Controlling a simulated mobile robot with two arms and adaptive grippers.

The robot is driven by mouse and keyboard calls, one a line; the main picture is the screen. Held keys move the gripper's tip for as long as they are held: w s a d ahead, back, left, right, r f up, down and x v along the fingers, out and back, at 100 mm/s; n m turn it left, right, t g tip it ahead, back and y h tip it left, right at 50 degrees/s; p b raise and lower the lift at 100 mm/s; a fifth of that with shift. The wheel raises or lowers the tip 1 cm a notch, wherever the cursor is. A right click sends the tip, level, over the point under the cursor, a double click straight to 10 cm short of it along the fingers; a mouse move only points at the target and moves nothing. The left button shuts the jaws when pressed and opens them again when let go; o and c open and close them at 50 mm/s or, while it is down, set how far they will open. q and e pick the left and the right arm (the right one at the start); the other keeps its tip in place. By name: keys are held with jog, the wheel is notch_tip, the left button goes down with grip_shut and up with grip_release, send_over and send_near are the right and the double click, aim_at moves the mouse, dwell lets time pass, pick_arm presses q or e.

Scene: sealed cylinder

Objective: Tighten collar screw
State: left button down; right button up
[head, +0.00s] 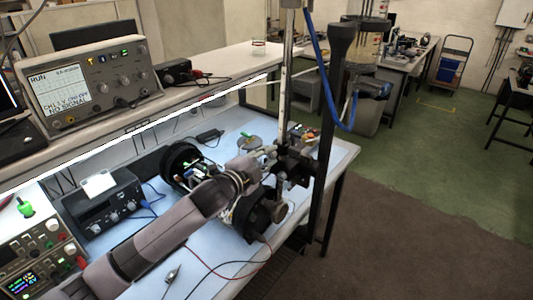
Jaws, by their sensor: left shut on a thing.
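A vertical metal post (286,75) rises at the bench's right end. A dark clamp collar (293,158) sits around it at about bench height. My left arm reaches in from the lower left, and my left gripper (268,154) is at the left side of this collar. It is shut on a small part there, apparently the collar screw; the fingers hide most of it. A cylinder with black round ends (183,158) and exposed wiring lies under my arm, partly covered by it. My right gripper is not in view.
An oscilloscope (85,83) stands on the shelf at left. A black instrument box (103,207) and a power supply (42,255) stand on the bench. Red and black leads cross the blue mat (215,262). A dark upright (333,120) and blue hose (321,65) stand close right of the post.

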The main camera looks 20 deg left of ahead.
pick_arm(q)
jog(key=n, duration=0.5)
jog(key=n+h, duration=0.1)
jog(key=n, duration=0.4)
jog(key=shift+a+r+g+p, duration=0.1)
jog(key=shift+r+g+p, duration=0.05)
jog(key=shift+g+p, duration=0.25)
jog(key=shift+n, duration=0.3)
jog(key=c, duration=1.8)
grip_release()
jog(key=o, duration=0.4)
jog(key=shift+w+f, duration=0.25)
jog(key=shift+w, duration=0.1)
jog(key=shift+o, duration=0.2)
jog(key=shift+s+r, duration=0.1)
jog(key=shift+s, duration=0.15)
